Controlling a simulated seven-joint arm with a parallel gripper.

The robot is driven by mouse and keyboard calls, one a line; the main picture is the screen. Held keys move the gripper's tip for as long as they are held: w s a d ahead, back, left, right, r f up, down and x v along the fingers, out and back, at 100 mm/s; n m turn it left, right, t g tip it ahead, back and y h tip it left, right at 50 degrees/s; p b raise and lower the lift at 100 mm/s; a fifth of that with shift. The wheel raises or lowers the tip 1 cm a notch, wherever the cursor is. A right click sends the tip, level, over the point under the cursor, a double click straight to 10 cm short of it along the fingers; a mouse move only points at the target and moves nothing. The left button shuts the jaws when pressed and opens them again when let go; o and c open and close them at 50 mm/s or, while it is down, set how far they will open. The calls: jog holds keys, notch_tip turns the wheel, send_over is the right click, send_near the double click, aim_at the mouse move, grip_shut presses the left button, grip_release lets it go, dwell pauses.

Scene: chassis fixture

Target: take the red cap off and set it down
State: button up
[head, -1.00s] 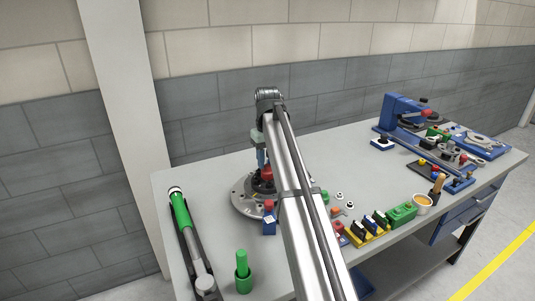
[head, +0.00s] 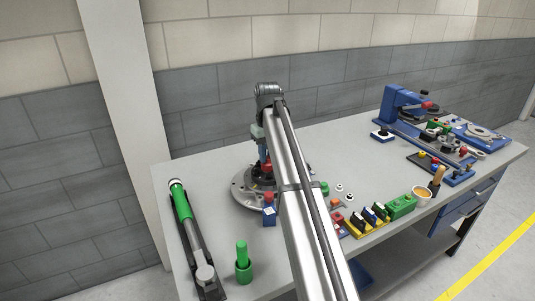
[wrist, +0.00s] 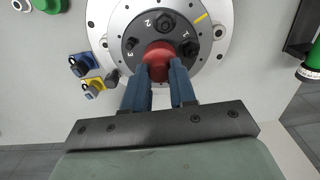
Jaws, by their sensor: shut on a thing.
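The red cap (wrist: 158,58) sits at the middle of a dark hub with numbered studs, on a round grey metal plate (wrist: 215,75). In the head view the red cap (head: 267,167) shows small beside my arm, above the plate (head: 240,198). My gripper (wrist: 160,78) is shut on the red cap, one blue finger on each side of it. In the head view my gripper (head: 264,160) points down over the plate. The underside of the cap is hidden, so I cannot tell whether it touches the hub.
A small blue block with a red top (head: 269,214) stands at the plate's front edge. Yellow and green fixtures (head: 368,218) stand right. The table between plate and green tool is clear.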

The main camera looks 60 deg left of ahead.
aim_at(268, 157)
jog(key=shift+r, duration=0.25)
grip_shut()
jog(key=shift+r, duration=0.8)
jog(key=shift+r, duration=0.1)
jog(key=shift+r, duration=1.4)
jog(key=w+d+f+m, duration=0.1)
jog(key=w+d+f, duration=0.15)
jog(key=w, duration=0.55)
jog(key=w+d+f+m, duration=0.1)
jog(key=w+d+f, duration=0.15)
jog(key=w, duration=0.65)
jog(key=shift+s+a+f+n, duration=0.15)
jog(key=shift+f+n, duration=0.2)
jog(key=shift+f, duration=1.3)
jog(key=shift+w+a+f+n, duration=0.1)
jog(key=shift+a+f+n, duration=0.15)
jog(key=shift+f, duration=1.35)
jog(key=shift+s+a+f+n, duration=0.1)
jog(key=shift+f+n, duration=0.3)
jog(key=shift+f, duration=1.25)
